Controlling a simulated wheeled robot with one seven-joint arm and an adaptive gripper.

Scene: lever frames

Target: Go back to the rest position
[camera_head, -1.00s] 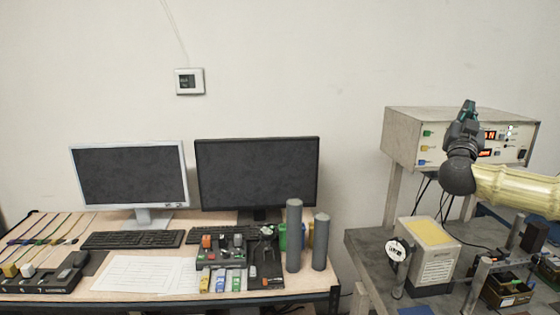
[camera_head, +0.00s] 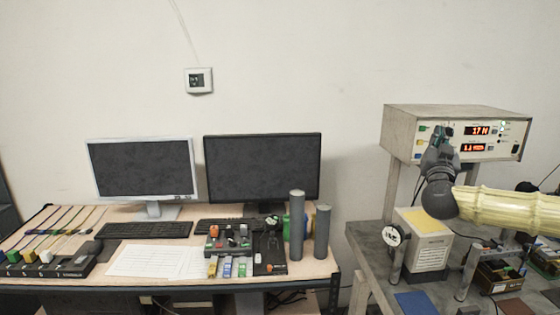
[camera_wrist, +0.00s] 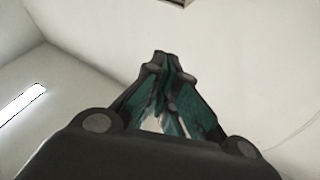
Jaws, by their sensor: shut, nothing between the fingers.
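My gripper (camera_head: 440,135) is at the right in the head view, pointing up, in front of the left part of the instrument box (camera_head: 460,112). In the wrist view my gripper (camera_wrist: 163,58) has its dark and teal fingers drawn together at the tips, with nothing between them. Behind it in that view are only pale walls and a lamp (camera_wrist: 22,103). My pale yellow arm comes in from the right edge in the head view.
A grey bench (camera_head: 365,245) below my arm carries a yellow-topped box (camera_head: 428,222) and a dial gauge (camera_head: 391,236). Left, a desk (camera_head: 70,282) holds two monitors (camera_head: 262,168), keyboards, paper, a switch panel and grey cylinders (camera_head: 297,228). Open floor between is narrow.

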